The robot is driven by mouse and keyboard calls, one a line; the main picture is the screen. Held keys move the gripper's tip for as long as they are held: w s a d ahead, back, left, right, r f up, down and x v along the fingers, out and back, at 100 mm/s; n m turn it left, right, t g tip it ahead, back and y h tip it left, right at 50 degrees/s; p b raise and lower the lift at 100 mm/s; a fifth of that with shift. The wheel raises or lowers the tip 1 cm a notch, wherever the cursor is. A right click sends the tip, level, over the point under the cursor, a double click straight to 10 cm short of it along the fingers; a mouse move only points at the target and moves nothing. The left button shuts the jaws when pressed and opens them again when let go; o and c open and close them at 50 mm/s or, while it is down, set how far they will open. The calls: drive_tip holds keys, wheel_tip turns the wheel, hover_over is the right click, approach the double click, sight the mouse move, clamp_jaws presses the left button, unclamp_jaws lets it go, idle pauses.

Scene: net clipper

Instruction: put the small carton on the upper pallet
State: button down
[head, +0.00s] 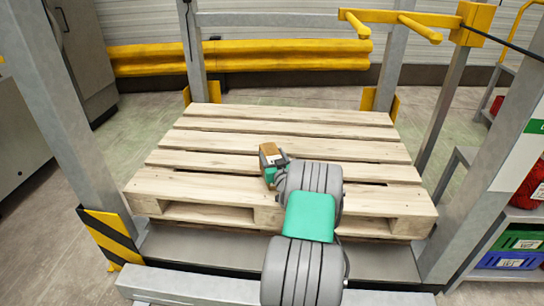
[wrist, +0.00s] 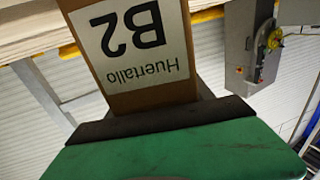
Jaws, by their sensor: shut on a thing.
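The small carton (head: 268,148) is brown. In the wrist view its face (wrist: 135,45) carries a white label reading "Huertallo B2", upside down. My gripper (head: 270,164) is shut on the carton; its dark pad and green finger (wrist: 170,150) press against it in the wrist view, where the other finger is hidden. The upper pallet (head: 285,123) is pale slatted wood, with no other load visible on it. In the head view the carton shows over the front middle of the pallet; I cannot tell whether it touches the boards.
Grey posts (head: 62,110) stand around the pallet, with a yellow-black guard (head: 108,237) at front left. Yellow bars (head: 400,20) cross at upper right. A shelf with blue and green crates (head: 507,260) is at right. The pallet's back boards are clear.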

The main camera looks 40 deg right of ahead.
drive_tip(key=c, duration=0.7)
unclamp_jaws()
drive_tip(key=shift+d+r, duration=0.1)
drive_tip(key=shift+r, duration=0.2)
drive_tip(key=shift+c, duration=0.2)
drive_tip(key=o, duration=0.4)
drive_tip(key=shift+f, duration=0.2)
